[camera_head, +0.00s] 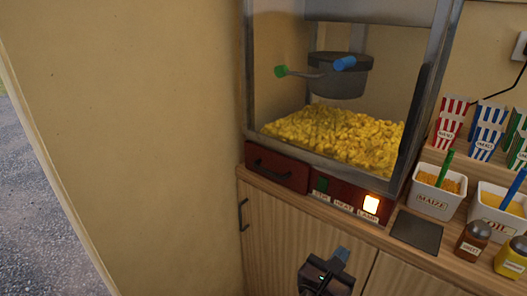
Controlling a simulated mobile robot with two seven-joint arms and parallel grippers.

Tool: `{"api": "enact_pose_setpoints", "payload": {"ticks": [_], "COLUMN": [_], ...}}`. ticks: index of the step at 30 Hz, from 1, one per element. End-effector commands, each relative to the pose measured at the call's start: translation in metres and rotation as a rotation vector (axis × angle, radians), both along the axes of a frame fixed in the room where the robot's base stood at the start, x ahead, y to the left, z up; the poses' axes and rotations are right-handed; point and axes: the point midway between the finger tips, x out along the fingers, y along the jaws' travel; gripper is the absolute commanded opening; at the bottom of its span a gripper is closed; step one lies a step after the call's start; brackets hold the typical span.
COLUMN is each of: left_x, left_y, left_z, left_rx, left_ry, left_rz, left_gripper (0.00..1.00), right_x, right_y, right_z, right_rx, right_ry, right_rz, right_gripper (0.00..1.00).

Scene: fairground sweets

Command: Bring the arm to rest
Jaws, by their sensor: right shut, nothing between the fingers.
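My right gripper (333,264) shows at the bottom of the head view, in front of the wooden cabinet doors and below the counter edge. It is shut and holds nothing. It is apart from the popcorn machine's controls above it. My left gripper is not in the view.
A popcorn machine (277,141) full of popcorn stands on the cabinet (270,225). Its lamp switch (371,204) glows. At right are a maize tub (436,204), an oil tub (488,211), shaker jars (473,241) and striped boxes (450,121). A plain wall (130,120) fills the left.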

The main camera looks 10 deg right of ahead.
Motion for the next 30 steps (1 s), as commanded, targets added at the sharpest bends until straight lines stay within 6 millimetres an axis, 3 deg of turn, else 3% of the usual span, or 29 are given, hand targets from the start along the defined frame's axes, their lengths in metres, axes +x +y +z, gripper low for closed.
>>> {"api": "enact_pose_setpoints", "payload": {"ticks": [5, 12, 17, 20, 24, 26, 30], "left_x": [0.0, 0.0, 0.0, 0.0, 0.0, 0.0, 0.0], "left_y": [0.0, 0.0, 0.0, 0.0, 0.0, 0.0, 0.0], "left_z": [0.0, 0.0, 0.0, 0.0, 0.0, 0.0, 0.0], "left_rx": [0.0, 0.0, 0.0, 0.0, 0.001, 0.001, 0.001], "left_ry": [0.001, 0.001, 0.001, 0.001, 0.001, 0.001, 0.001], "left_rz": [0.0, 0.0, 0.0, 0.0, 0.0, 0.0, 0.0], "left_gripper": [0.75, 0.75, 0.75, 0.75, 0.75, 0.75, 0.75], "right_x": [0.011, 0.031, 0.032, 0.029, 0.016, 0.006, -0.031], "right_y": [0.012, 0.054, 0.078, 0.087, 0.084, 0.075, 0.039], "right_z": [0.011, 0.053, 0.043, 0.018, -0.037, -0.066, -0.135], "right_rx": [-0.178, -0.879, -1.407, -1.746, -2.217, -2.41, -2.803], "right_ry": [0.086, 0.237, 0.395, 0.522, 0.729, 0.826, 1.052], "right_rz": [0.076, 0.195, 0.211, 0.221, 0.257, 0.288, 0.412], "right_gripper": [0.0, 0.0, 0.0, 0.0, 0.0, 0.0, 0.0]}}
